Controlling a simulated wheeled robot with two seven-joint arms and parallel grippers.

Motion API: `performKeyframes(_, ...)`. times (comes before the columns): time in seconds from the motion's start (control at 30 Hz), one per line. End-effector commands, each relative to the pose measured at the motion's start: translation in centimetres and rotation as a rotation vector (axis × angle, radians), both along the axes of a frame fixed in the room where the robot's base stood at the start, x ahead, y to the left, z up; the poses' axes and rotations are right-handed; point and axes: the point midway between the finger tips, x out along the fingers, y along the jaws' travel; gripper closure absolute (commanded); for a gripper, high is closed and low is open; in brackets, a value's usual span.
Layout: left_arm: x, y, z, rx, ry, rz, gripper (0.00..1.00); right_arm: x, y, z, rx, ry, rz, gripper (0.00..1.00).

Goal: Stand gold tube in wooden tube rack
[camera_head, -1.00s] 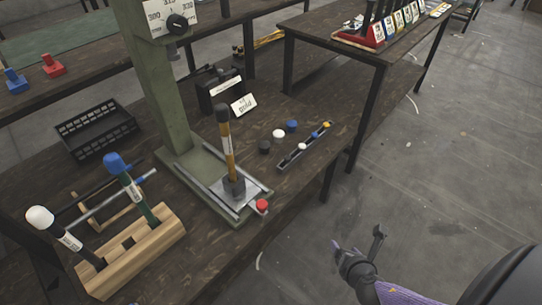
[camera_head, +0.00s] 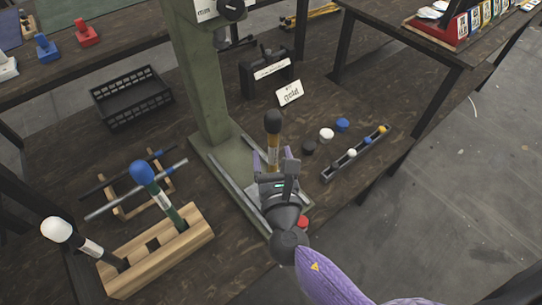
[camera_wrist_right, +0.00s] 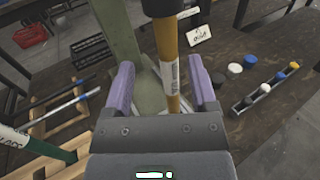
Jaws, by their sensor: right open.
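The gold tube (camera_head: 273,144) has a black cap and stands upright on the green press base. In the right wrist view the gold tube (camera_wrist_right: 168,50) shows between the two purple fingers of my right gripper (camera_wrist_right: 168,88), which is open around it and not closed on it. My right gripper (camera_head: 277,165) hides the tube's lower part in the head view. The wooden tube rack (camera_head: 195,240) is at the lower left. It holds a white-capped tube (camera_head: 70,238) and a blue-capped green tube (camera_head: 160,195), both tilted, with an empty square hole between them. My left gripper does not show.
The green press column (camera_head: 203,85) rises behind the gold tube. A red button (camera_head: 303,221) sits on the base's front right. A black tray of small caps (camera_head: 356,153), loose caps and a "gold" card (camera_head: 289,93) lie right. A small wooden stand (camera_head: 135,190) holds rods behind the rack.

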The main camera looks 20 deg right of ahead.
Motion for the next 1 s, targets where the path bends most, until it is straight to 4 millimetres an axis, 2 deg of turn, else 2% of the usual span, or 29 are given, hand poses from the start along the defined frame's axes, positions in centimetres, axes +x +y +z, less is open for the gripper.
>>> performKeyframes(0.2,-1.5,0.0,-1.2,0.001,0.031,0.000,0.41,3.6,-1.3,-1.0,0.000,0.001,-0.001,0.26)
performKeyframes(0.33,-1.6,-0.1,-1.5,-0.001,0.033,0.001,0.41,5.8,-1.9,-1.0,0.001,0.002,0.000,0.26)
performKeyframes(0.6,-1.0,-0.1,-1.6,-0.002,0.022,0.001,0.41,6.3,-1.9,-0.8,0.000,0.002,0.002,0.29)
performKeyframes(0.93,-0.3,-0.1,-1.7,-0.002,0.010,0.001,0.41,6.3,-1.9,-0.8,0.000,0.002,0.002,0.98)
performKeyframes(1.0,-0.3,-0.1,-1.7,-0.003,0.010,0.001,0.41,6.3,-1.9,-0.8,0.000,0.002,0.001,1.00)
